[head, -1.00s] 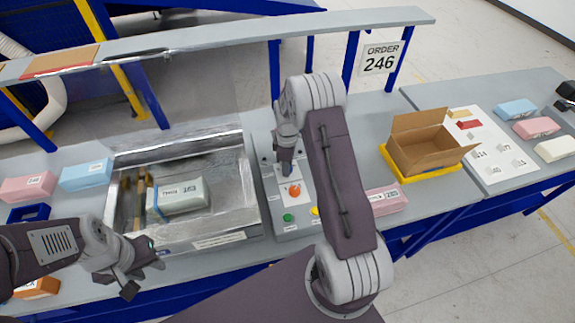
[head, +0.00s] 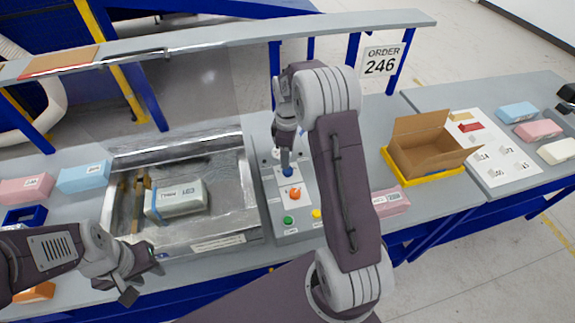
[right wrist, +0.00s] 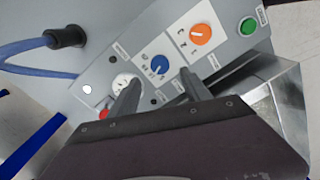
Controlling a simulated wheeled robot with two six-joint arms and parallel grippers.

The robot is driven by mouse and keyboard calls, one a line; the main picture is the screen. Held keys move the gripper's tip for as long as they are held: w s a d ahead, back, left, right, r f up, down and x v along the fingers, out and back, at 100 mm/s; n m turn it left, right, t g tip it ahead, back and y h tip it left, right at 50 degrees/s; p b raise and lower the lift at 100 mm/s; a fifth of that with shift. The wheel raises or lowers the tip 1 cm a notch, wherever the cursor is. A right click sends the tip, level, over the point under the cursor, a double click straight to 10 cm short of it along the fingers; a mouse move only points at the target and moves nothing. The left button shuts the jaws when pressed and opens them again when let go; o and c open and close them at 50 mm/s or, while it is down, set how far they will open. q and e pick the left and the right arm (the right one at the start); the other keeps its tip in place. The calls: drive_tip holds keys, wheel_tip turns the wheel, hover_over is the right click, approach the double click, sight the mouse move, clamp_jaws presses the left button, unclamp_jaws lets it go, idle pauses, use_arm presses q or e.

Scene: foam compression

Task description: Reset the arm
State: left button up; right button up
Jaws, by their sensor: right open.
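My right gripper (head: 286,160) hangs over the control panel (head: 308,230), close to the blue knob (head: 287,172). In the right wrist view the two fingers of my right gripper (right wrist: 160,86) stand apart with nothing between them. The blue knob (right wrist: 158,66) lies just beyond the fingertips, and the orange knob (right wrist: 201,34) is farther off. I cannot tell whether a finger touches the panel. My left gripper (head: 142,276) is at the lower left with its fingers apart and empty, in front of the metal chamber (head: 225,215). A pale foam block (head: 177,200) with a blue band lies in that chamber.
A green button (head: 289,220) and a yellow one (head: 316,213) sit on the panel. A pink block (head: 392,200) lies right of my right arm. An open cardboard box (head: 428,155) stands in a yellow tray (head: 437,174). A raised shelf (head: 215,40) spans behind.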

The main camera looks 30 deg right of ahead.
drive_tip(key=shift+r, duration=0.9)
